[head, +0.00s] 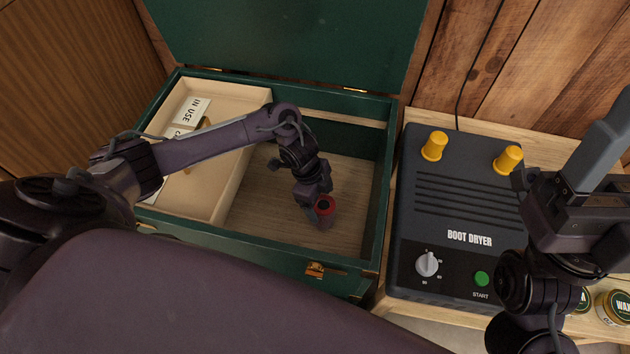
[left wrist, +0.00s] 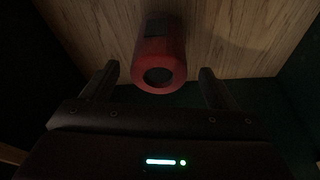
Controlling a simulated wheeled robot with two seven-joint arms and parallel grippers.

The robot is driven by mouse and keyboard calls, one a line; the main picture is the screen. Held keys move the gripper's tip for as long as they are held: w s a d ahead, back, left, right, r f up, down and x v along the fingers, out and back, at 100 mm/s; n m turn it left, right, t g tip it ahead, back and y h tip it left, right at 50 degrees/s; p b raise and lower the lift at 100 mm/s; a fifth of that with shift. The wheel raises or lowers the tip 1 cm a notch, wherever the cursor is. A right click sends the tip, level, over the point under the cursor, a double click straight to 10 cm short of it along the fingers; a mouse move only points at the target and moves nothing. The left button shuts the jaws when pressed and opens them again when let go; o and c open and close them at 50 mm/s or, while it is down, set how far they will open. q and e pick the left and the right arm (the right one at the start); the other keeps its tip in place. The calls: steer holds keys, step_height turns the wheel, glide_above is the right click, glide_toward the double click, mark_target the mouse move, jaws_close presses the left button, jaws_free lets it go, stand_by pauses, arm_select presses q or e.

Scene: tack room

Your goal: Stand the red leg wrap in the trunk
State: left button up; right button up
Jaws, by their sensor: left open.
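The red leg wrap (head: 325,207) is a small roll with a dark hole in its end. My left gripper (head: 318,203) reaches down into the trunk at the wrap. In the left wrist view the wrap (left wrist: 160,62) lies between the two open fingers (left wrist: 158,88), with a gap on each side. Whether its lower end touches the floor is hard to tell. My right gripper (head: 570,205) is over the boot dryer's right side; its fingertips are unclear.
A cream tray (head: 225,180) with white cards, one reading IN USE, fills the trunk's left side. The trunk's lid (head: 290,45) stands open behind. A black boot dryer (head: 450,220) with yellow posts is to the right. Wax tins (head: 613,306) sit at the far right.

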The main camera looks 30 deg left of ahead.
arm_select(q)
steer(key=p+v, duration=0.1)
steer(key=v, duration=0.2)
steer(key=shift+a+r, duration=0.1)
steer(key=shift+r, duration=0.1)
steer(key=shift+p+v, duration=0.75)
steer(key=shift+v, duration=0.5)
steer(key=shift+r, duration=0.1)
arm_select(e)
steer(key=w+a+f+m+g+h, duration=0.1)
steer(key=w+a+f+g+h, duration=0.1)
steer(key=w+f+g+h, duration=0.2)
steer(key=w+a+f+m+g+h, duration=0.1)
steer(key=w+a+f+g+h, duration=0.2)
steer(key=w+f, duration=0.4)
steer(key=shift+w+a+f+m+g+h, duration=0.25)
steer(key=shift+f+g, duration=0.65)
steer(key=shift+f, duration=1.35)
arm_select(q)
steer(key=shift+r, duration=0.1)
arm_select(e)
steer(key=shift+d, duration=0.1)
